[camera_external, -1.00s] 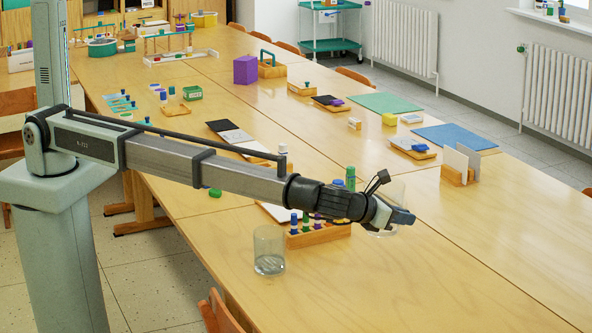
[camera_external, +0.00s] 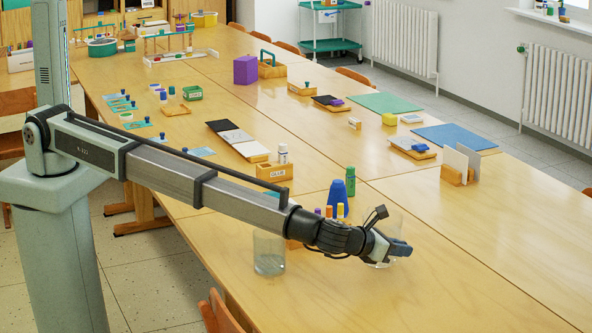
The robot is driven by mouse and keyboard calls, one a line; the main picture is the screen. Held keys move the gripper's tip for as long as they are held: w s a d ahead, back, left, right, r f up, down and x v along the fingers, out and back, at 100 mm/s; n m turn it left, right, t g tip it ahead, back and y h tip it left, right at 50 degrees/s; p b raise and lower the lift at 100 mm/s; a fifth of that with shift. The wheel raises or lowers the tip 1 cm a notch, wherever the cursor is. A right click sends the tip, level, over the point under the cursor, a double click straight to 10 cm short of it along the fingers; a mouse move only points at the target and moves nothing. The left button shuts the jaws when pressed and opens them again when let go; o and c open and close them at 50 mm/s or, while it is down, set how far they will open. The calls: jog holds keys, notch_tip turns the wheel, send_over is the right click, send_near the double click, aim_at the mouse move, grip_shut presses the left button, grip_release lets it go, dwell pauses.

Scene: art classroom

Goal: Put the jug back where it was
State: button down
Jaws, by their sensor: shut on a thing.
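My gripper (camera_external: 400,247) is shut on a clear see-through jug (camera_external: 394,225) over the front right part of the table. The jug shows faintly above and below my fingers and looks roughly upright. Whether its base touches the table, I cannot tell. A second clear glass vessel (camera_external: 268,263) stands on the table to the left, partly hidden by my arm.
A rack with coloured pegs (camera_external: 329,211) sits mostly hidden behind my arm. A blue cone (camera_external: 338,195) and a green bottle (camera_external: 350,181) stand just beyond it. A wooden box (camera_external: 275,172) is further left. The table (camera_external: 480,265) right of my gripper is clear.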

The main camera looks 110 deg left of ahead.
jog(key=c, duration=1.6)
grip_release()
jog(key=shift+f, duration=0.15)
jog(key=o, duration=0.5)
jog(key=shift+r, duration=0.2)
jog(key=v, duration=1.2)
